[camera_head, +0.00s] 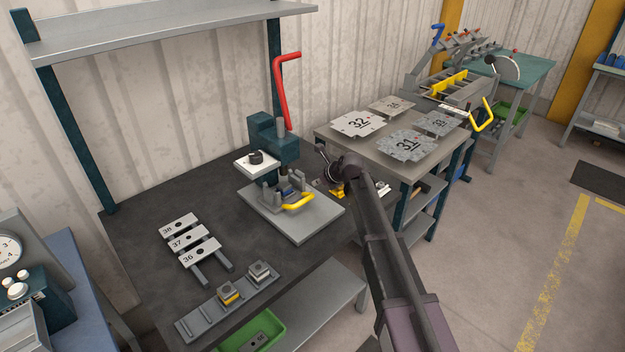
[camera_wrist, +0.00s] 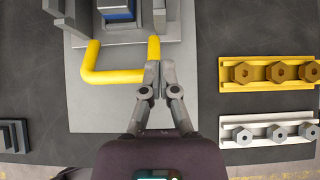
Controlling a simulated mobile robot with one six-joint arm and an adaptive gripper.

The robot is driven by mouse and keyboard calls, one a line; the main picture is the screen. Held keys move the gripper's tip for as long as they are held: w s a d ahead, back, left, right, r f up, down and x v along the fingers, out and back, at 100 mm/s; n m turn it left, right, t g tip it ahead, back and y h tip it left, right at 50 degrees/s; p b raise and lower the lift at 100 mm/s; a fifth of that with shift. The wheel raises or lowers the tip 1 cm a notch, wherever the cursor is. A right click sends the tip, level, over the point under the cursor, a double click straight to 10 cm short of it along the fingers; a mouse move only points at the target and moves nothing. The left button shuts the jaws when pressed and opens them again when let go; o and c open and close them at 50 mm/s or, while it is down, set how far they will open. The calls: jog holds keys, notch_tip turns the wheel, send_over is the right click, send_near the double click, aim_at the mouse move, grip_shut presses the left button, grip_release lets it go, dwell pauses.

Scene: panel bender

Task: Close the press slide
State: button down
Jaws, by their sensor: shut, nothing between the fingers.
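The press (camera_head: 272,140) is a dark teal frame with a raised red lever (camera_head: 285,90), standing on a light grey base plate (camera_head: 310,225). Its slide sits low at the front, with a yellow U-shaped handle (camera_head: 299,202) and a blue part above it. The wrist view shows the yellow handle (camera_wrist: 112,77) and the blue part (camera_wrist: 118,10) between grey blocks. My gripper (camera_wrist: 154,72) is shut and empty. Its fingertips overlap the right end of the handle in that view; I cannot tell whether they touch it.
Yellow (camera_wrist: 268,73) and silver (camera_wrist: 268,130) strips with hex nuts lie right of the base plate. Numbered plates (camera_head: 190,237) and a block rail (camera_head: 205,318) lie to the left. A side table (camera_head: 345,146) carries flat sheets.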

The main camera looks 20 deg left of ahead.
jog(key=shift+p+v, duration=0.75)
jog(key=shift+v, duration=0.75)
jog(key=shift+s+d, duration=0.1)
jog(key=s+d+f+n+g+h, duration=0.1)
jog(key=s+d+n, duration=0.6)
jog(key=d, duration=0.9)
jog(key=s+d+f+n+g+h, duration=0.1)
jog(key=s+d+n+h, duration=0.3)
jog(key=d, duration=1.2)
jog(key=s+d+f+n+g+h, duration=0.1)
jog(key=s+d+f+n+h, duration=0.2)
jog(key=s+d+n, duration=0.8)
jog(key=d, duration=0.5)
jog(key=shift+s+d+f+n+g, duration=0.2)
jog(key=shift+s+d+n+g, duration=0.1)
jog(key=shift+s+d, duration=0.1)
